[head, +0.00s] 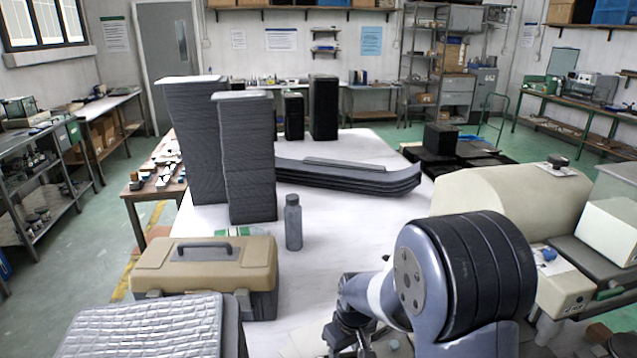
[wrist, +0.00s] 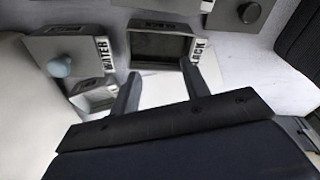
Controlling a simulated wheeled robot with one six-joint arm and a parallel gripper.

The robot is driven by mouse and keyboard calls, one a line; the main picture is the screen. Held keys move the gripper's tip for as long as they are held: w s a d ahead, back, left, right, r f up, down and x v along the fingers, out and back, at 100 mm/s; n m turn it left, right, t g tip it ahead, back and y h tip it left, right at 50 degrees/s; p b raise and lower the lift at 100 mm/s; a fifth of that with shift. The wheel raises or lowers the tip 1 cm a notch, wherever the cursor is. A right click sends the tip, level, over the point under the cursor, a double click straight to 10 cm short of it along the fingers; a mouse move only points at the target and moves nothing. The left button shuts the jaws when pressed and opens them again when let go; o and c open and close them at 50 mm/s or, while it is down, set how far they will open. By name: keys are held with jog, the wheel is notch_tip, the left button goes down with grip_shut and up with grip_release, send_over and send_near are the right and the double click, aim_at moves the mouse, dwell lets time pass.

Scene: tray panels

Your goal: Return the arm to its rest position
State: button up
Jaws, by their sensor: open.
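My gripper (wrist: 162,88) is open in the wrist view, its two fingers apart with nothing between them. Beyond the fingertips is an open, dark box-like compartment (wrist: 160,47) whose label is partly covered and ends in "ACK". Another panel with a dark round knob (wrist: 248,12) is at the top right. In the head view my arm fills the lower right, and the fingertips cannot be made out clearly.
In the head view the white table (head: 335,225) holds a tan toolbox (head: 205,265), a grey bottle (head: 293,222), tall dark stacks (head: 250,160) and long curved dark pieces (head: 350,177). A quilted grey pad (head: 140,330) is front left. Beige housings (head: 500,205) crowd the right.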

notch_tip(320, 180, down, 2)
jog(key=r, duration=0.4)
jog(key=shift+s+d+r+b, duration=0.1)
jog(key=shift+s+r+b, duration=0.1)
jog(key=shift+s+b, duration=0.15)
jog(key=shift+s, duration=0.1)
